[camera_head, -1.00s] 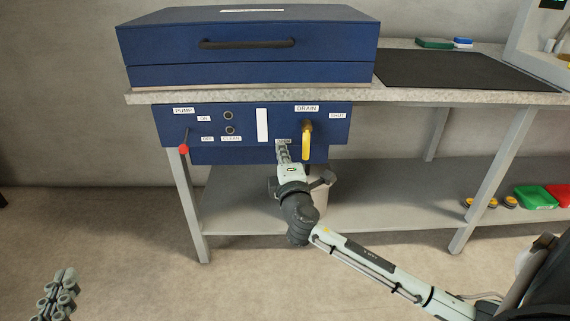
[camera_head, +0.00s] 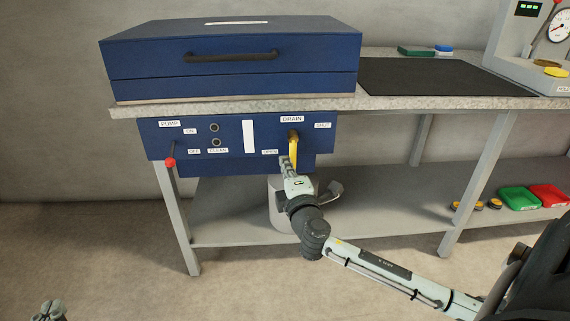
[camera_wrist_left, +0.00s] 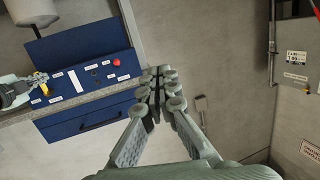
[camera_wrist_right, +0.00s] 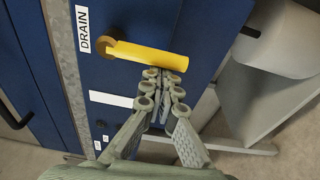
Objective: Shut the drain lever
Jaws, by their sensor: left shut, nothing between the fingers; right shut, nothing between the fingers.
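The yellow drain lever (camera_head: 294,149) hangs down from its pivot under the DRAIN label on the blue panel. The OPEN label is at its lower left and the SHUT label at its upper right. My right gripper (camera_head: 288,162) is shut and empty at the lever's lower left side. In the right wrist view the closed fingertips (camera_wrist_right: 164,75) are right by the side of the yellow lever (camera_wrist_right: 150,55), near its free end; whether they touch it I cannot tell. My left gripper (camera_head: 48,308) is shut and empty, low at the left, far from the panel; its fingertips (camera_wrist_left: 157,72) show in the left wrist view.
A red-knobbed pump lever (camera_head: 170,161) is at the panel's left. A blue lidded box (camera_head: 230,60) stands on the bench above. A pale container (camera_head: 280,205) stands on the shelf below the drain. Green and red trays (camera_head: 520,198) are at the right.

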